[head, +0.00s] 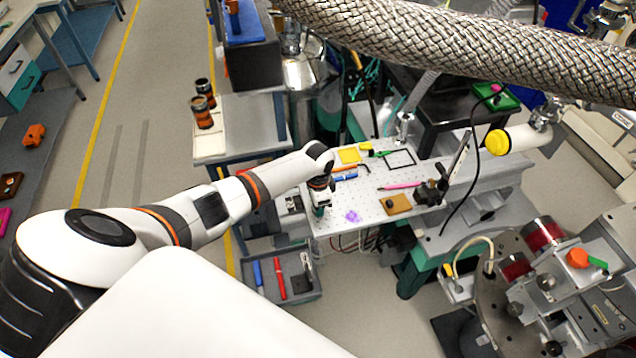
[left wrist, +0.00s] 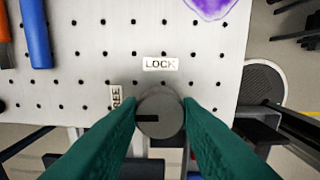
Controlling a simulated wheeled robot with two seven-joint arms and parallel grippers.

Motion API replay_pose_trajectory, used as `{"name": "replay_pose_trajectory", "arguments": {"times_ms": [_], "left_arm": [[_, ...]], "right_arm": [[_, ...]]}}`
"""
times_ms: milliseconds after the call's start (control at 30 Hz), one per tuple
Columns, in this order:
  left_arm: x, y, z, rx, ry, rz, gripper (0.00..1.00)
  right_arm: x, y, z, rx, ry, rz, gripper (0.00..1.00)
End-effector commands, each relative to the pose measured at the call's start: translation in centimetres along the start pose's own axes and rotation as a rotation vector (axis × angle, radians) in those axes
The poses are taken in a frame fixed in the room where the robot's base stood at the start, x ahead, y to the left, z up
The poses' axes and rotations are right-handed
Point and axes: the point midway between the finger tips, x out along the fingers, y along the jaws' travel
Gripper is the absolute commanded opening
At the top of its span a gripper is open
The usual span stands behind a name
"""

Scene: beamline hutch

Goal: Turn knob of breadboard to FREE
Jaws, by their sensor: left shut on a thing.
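The breadboard (head: 365,205) is a pale perforated plate on a bench in the head view, and its surface fills the upper part of the left wrist view (left wrist: 95,60). Its round grey knob (left wrist: 165,105) sits at the board's edge, with a dark pointer mark facing left in the left wrist view. The LOCK label (left wrist: 160,64) is above the knob, and the FREE label (left wrist: 115,97), turned sideways, is to its left. My left gripper (head: 319,210) is over the board's near left corner, its green fingers shut on the knob's sides. In the head view the gripper hides the knob. My right gripper is not in view.
On the board lie a purple piece (head: 352,216), a brown block (head: 396,204), a pink pen (head: 402,186) and blue and orange tools. A tray with pens (head: 285,293) is below its near left. A thick braided hose (head: 480,45) crosses above.

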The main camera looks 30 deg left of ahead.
Motion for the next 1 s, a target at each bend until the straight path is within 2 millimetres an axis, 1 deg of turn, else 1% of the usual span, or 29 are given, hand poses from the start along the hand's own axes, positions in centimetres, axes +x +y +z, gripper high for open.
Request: {"name": "replay_pose_trajectory", "arguments": {"times_ms": [100,133,233,267,533,667,767,1000], "left_arm": [[-0.1,0.2,0.0,-0.003,-0.002,0.003,0.08],[-0.1,0.2,0.0,-0.003,-0.002,0.003,0.34],[-0.1,0.1,0.0,-0.002,-0.002,0.002,0.51],[-0.1,0.1,0.0,-0.002,-0.001,0.002,0.53],[-0.1,0.1,0.0,0.000,-0.001,0.001,0.53],[-1.0,0.1,0.0,0.001,-0.002,0.001,0.53],[-2.5,0.1,0.0,0.002,-0.003,0.004,0.53],[-7.6,0.2,0.0,0.001,-0.004,0.006,0.53]], "right_arm": [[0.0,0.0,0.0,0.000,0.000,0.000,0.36],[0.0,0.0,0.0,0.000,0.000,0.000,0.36],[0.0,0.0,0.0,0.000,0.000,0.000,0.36],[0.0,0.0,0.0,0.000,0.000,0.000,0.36],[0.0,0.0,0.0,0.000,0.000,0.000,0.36],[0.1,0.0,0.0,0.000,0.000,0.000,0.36],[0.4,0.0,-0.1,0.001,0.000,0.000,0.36],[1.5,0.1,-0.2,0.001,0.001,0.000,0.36]]}}
